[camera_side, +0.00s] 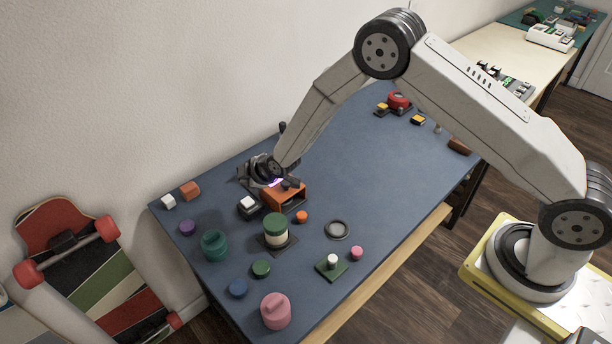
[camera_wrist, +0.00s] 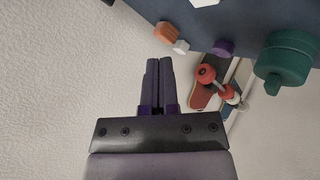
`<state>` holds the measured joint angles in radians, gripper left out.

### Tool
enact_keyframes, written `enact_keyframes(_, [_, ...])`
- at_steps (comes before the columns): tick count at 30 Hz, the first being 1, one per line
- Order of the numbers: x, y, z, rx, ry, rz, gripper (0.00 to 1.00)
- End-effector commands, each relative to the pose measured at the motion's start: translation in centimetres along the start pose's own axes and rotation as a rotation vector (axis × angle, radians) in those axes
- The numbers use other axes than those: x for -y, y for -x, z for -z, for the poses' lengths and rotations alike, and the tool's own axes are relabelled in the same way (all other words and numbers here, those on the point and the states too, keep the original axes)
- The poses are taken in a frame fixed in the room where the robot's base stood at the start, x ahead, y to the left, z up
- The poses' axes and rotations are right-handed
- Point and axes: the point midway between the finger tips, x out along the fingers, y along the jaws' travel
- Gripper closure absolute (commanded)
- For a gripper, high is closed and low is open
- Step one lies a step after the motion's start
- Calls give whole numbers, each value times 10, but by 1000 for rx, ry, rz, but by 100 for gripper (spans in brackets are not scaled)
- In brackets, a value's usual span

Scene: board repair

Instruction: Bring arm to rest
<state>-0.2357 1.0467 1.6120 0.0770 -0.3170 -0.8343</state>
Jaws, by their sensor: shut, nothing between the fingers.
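My gripper (camera_wrist: 159,82) is shut and empty in the wrist view, its two fingers side by side against the pale wall behind them. In the side view my arm reaches over the blue-grey table (camera_side: 345,160), and the wrist hangs low above its back left part. There it is close to an orange box-like block (camera_side: 284,196) and a dark block with a white top (camera_side: 248,204). The fingertips are hard to make out in the side view. I cannot tell whether the wrist touches the orange block.
A green-and-cream jar (camera_side: 276,232), teal jar (camera_side: 214,245), pink jar (camera_side: 275,311) and grey ring (camera_side: 337,229) stand on the near table. A red round part (camera_side: 399,101) lies toward the far end. The table's middle is clear. A skateboard (camera_side: 100,265) leans at the wall.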

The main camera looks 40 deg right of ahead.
Motion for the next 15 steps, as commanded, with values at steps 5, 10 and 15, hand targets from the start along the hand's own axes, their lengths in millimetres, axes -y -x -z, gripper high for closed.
enact_keyframes(5, [-4,9,-1,12,-25,7,100])
enact_keyframes(10, [-14,32,-6,47,-91,27,100])
enact_keyframes(15, [-24,70,-16,104,-197,56,100])
